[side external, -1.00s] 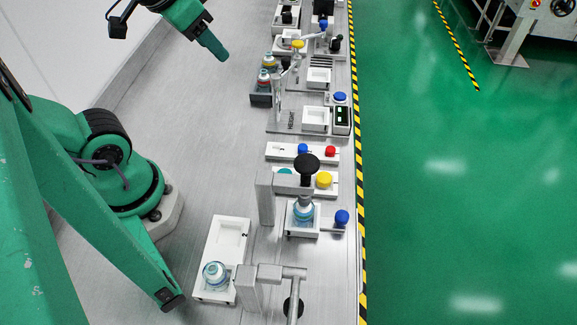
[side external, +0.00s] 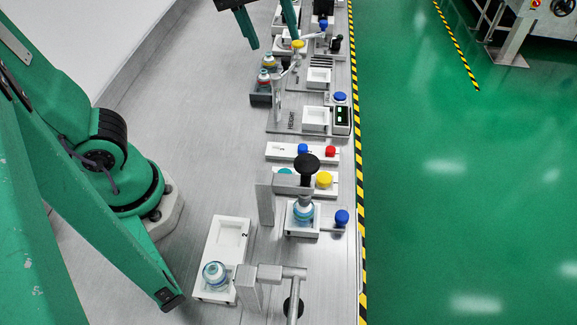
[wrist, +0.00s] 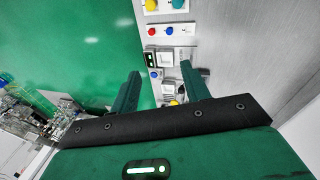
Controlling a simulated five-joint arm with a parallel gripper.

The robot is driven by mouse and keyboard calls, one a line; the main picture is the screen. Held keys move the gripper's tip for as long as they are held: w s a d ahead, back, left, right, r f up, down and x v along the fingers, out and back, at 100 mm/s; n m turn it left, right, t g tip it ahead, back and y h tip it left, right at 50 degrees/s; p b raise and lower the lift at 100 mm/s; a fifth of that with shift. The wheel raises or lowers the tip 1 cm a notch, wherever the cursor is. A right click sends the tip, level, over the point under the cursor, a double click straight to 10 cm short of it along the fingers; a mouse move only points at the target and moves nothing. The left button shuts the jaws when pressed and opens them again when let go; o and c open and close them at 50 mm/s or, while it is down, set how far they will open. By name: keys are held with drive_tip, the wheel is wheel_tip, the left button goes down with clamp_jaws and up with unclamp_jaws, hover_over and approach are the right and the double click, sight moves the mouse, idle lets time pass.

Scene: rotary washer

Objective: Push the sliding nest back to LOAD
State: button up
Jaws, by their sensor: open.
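A small white nest (side external: 293,228) that looks like the sliding nest stands at the lower middle in the side external view. A clear bottle with a blue-green band (side external: 304,212) sits in it. A blue knob (side external: 342,217) is at its right side. I cannot read a LOAD mark. My gripper (side external: 275,37) is open and empty at the top, far up the bench from this nest. Its two green fingers also show in the wrist view (wrist: 161,72).
A white tray (side external: 230,232) with a second bottle (side external: 215,275) is left of the nest, by a metal post and handle (side external: 290,272). Button strips (side external: 274,152), a weighing-type station (side external: 340,119) and a dark rack (side external: 261,98) lie further up.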

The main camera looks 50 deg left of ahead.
drive_tip(key=w+d+n+g, duration=0.2)
drive_tip(key=d+n, duration=0.4)
drive_tip(key=d, duration=0.2)
drive_tip(key=n+g+y, duration=0.1)
drive_tip(key=n, duration=0.7)
hover_over(343, 215)
wheel_tip(343, 215, down, 3)
wheel_tip(343, 215, down, 18)
drive_tip(key=shift+f, duration=0.15)
drive_tip(key=shift+f, duration=3.85)
drive_tip(key=shift+c, duration=0.4)
clamp_jaws()
